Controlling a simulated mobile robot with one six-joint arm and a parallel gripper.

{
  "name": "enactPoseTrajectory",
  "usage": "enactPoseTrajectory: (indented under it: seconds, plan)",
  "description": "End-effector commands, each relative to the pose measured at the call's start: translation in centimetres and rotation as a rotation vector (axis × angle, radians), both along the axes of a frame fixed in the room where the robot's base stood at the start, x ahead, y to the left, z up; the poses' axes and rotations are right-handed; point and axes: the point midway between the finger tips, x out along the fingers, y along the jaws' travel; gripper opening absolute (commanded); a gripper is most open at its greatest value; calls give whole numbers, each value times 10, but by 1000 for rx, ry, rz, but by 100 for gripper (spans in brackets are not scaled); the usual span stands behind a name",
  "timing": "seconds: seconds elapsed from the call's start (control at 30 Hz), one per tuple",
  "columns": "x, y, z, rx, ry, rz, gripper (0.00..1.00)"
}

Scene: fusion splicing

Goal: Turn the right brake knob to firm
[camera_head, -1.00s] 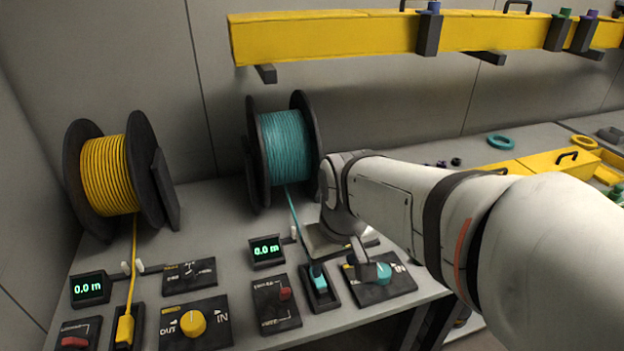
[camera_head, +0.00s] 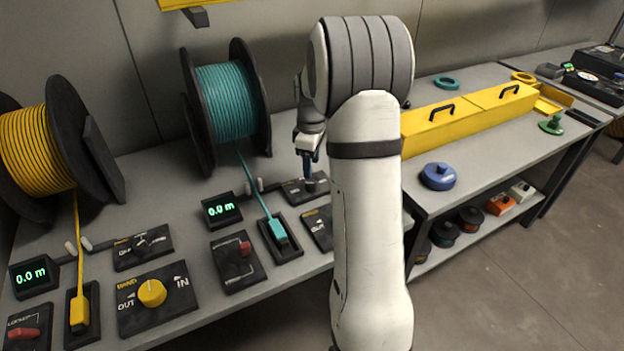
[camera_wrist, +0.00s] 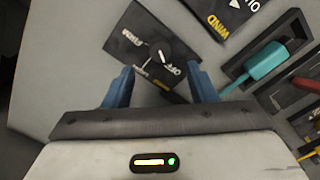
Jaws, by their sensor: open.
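The right brake panel (camera_wrist: 138,45) is a black plate in the wrist view, with labels that seem to read FIRM at left and OFF at right. Its round black knob (camera_wrist: 172,55) carries a short white pointer mark; I cannot tell surely which label it points at. My gripper (camera_wrist: 161,85) is open, with a blue finger on each side below the knob in the picture, apart from it. In the head view my gripper (camera_head: 307,160) points down above the same panel (camera_head: 293,191), and partly hides it and its knob.
The right wind panel (camera_head: 318,228) lies in front, partly behind my arm. Near it are a teal cable clamp (camera_head: 278,235), a red-switch panel (camera_head: 236,262) and a 0.0 m display (camera_head: 221,210). The teal spool (camera_head: 228,103) stands behind, to the left.

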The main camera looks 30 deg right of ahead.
Motion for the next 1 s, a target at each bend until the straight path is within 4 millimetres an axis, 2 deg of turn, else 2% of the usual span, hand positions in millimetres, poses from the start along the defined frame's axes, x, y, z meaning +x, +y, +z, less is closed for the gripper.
enactPoseTrajectory:
  seconds: [0.2, 0.4, 0.73, 1.0]
  plan:
    - [-1, 0, -38, 1, 4, -2, 52]
    - [-1, 0, -59, 0, 1, -3, 52]
    - [-1, 0, -63, 0, 0, -4, 52]
    - [-1, 0, -63, 0, 0, -4, 31]
